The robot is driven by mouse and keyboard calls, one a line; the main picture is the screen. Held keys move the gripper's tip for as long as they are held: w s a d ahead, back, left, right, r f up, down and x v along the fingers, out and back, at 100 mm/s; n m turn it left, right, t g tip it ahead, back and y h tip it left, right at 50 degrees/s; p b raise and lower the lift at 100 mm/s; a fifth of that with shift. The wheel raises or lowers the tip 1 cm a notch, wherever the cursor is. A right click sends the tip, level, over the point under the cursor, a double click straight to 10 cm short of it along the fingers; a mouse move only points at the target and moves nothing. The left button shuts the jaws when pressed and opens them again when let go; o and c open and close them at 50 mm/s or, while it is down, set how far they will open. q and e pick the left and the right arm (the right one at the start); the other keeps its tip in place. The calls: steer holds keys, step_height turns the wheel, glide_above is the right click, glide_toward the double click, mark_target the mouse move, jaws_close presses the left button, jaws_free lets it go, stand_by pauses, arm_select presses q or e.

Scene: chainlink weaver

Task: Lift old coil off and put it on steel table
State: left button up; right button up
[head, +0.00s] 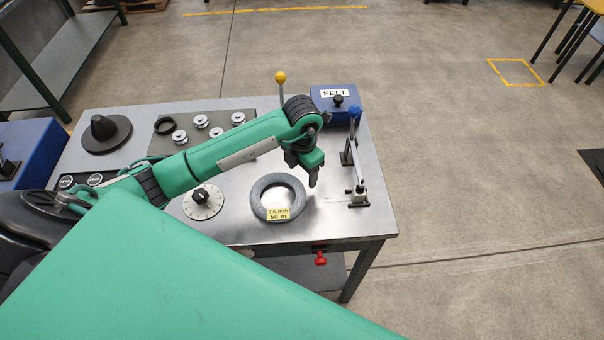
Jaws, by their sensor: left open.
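A grey wire coil (257,202) with a yellow label reading "2,5 mm 50 m" lies flat on the steel table (350,226) near its front edge. My left gripper (312,182) points down just beyond the coil's right rim in the picture. It is open and nothing shows between its fingers; its height above the table is hard to tell. A black cone on a round base (105,136) stands bare at the table's far left. My right gripper is out of view.
A dial (203,203) sits left of the coil. A lever stand with a blue knob (357,165) is on the right. A blue FELT box (333,98) and a plate with several white pulleys (200,122) are behind. A red knob (320,259) hangs under the front edge.

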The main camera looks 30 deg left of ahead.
arm_select(q)
step_height(320, 180, up, 12)
steer(key=b, duration=0.2)
stand_by(0.5)
steer(key=shift+f, duration=0.1)
